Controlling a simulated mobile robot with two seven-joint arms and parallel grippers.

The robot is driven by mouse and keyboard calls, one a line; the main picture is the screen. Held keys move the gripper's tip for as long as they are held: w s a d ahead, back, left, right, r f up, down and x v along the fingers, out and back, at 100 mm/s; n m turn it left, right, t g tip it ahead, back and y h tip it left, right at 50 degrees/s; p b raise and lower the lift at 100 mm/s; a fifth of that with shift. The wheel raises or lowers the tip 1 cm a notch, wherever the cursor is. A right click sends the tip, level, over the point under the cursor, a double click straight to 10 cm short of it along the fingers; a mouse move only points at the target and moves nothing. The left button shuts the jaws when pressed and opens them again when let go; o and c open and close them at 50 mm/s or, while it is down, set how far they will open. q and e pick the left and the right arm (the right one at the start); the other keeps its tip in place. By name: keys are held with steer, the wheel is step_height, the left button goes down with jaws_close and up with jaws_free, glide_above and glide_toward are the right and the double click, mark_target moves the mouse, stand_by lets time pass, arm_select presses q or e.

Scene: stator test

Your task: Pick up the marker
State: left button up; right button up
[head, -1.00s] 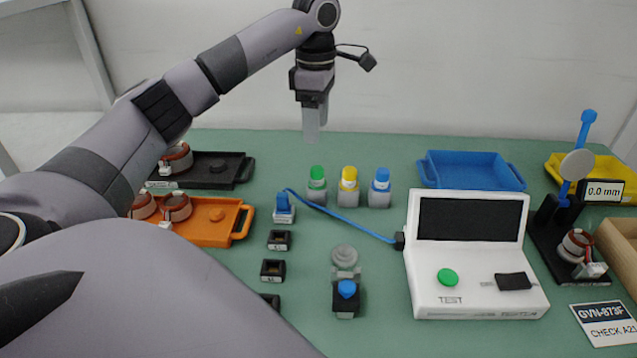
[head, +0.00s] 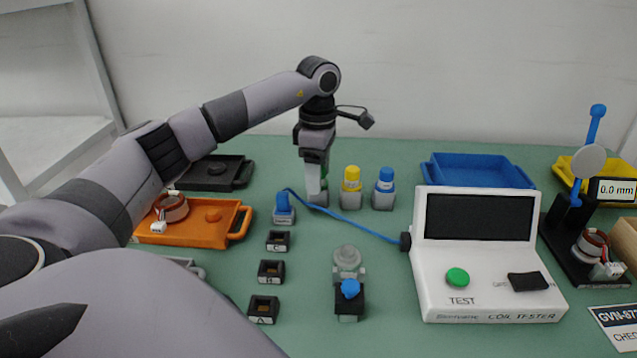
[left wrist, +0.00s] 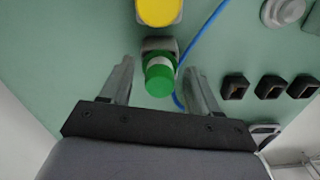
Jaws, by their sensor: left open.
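Three markers stand upright in grey holders in a row at the back middle of the table. The green marker (left wrist: 159,78) shows in the left wrist view between the two open fingers of my left gripper (left wrist: 158,85), with a gap on each side. In the head view my left gripper (head: 314,186) points down over the green marker and hides most of it. The yellow marker (head: 351,179) and the blue marker (head: 385,180) stand just to its right. The yellow one also shows in the left wrist view (left wrist: 159,10). My right gripper is not in view.
A white coil tester (head: 488,255) stands at right, its blue cable running to a blue plug (head: 283,203) left of the markers. An orange tray (head: 190,226), a black tray (head: 215,175) and a blue tray (head: 475,171) lie around. Small black sockets (head: 271,270) sit in front.

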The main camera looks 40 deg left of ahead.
arm_select(q)
steer(key=c, duration=0.9)
steer(key=shift+r, duration=0.15)
